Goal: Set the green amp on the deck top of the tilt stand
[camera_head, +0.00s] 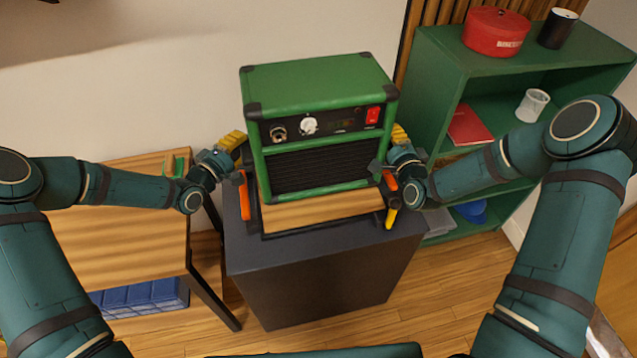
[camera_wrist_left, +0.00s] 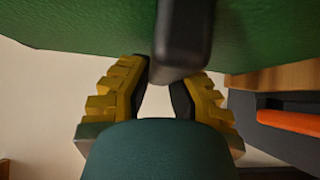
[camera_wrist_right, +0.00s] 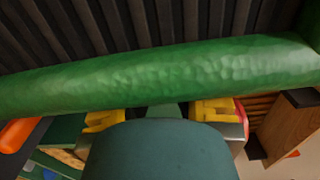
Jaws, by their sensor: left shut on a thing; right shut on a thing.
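The green amp (camera_head: 320,85), with black corners, a dark grille and a red switch, is upright over the wooden deck top (camera_head: 312,212) of the tilt stand. The front strip of the deck shows below it; I cannot tell whether the amp touches the deck. My left gripper (camera_head: 234,143) is shut on the amp's left side, where a black handle-like bar (camera_wrist_left: 180,40) runs between its yellow fingers (camera_wrist_left: 160,85). My right gripper (camera_head: 399,137) is shut at the amp's right side; its fingertips are partly hidden behind the green edge (camera_wrist_right: 170,75).
Orange levers (camera_head: 244,195) flank the deck, which sits on a dark pedestal (camera_head: 310,280). A wooden table (camera_head: 120,225) stands left, with a blue crate (camera_head: 145,297) below. A green shelf (camera_head: 445,75) with a red tin (camera_head: 495,32) and cups stands close on the right.

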